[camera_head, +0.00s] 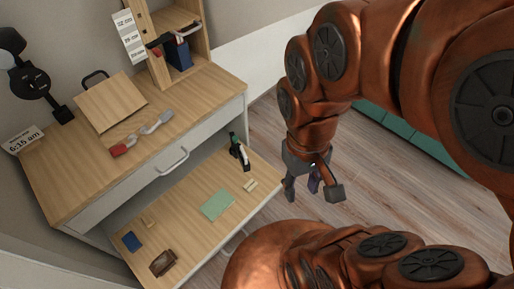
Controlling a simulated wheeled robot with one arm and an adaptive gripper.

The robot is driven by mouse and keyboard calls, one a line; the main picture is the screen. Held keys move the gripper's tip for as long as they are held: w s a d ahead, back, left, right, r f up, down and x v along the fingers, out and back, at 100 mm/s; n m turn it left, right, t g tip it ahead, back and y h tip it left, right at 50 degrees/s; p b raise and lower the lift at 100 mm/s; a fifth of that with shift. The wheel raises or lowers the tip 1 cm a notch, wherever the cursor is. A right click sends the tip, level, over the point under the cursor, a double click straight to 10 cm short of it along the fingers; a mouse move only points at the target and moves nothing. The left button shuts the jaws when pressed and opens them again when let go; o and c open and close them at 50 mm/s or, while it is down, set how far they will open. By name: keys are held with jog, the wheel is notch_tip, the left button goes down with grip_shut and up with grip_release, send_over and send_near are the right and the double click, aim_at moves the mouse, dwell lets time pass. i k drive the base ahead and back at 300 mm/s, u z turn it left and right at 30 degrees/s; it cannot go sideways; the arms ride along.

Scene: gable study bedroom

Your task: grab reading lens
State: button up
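My gripper (312,191) hangs over the floor to the right of the pulled-out shelf, with its fingers apart. A small dark purple shape shows between the fingers; I cannot tell whether it is part of the gripper. No thing is clearly recognisable as the reading lens. A red-ended item (123,147) and a grey item (157,122) lie on the desk top (195,105), too small to identify. A brown framed rectangular item (163,262) lies at the near left of the pulled-out shelf (180,238). My gripper is apart from all of these.
The shelf also holds a green pad (217,204), a blue item (132,241) and a black, green and white item (240,153). A black lamp (33,82), a slanted wooden board (110,101) and a small bookcase (208,38) stand on the desk. Wooden floor (375,190) lies right.

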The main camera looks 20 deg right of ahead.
aim_at(243, 154)
jog(key=z, duration=2.05)
jog(key=k, duration=1.35)
jog(key=u, duration=1.9)
jog(key=i, duration=0.5)
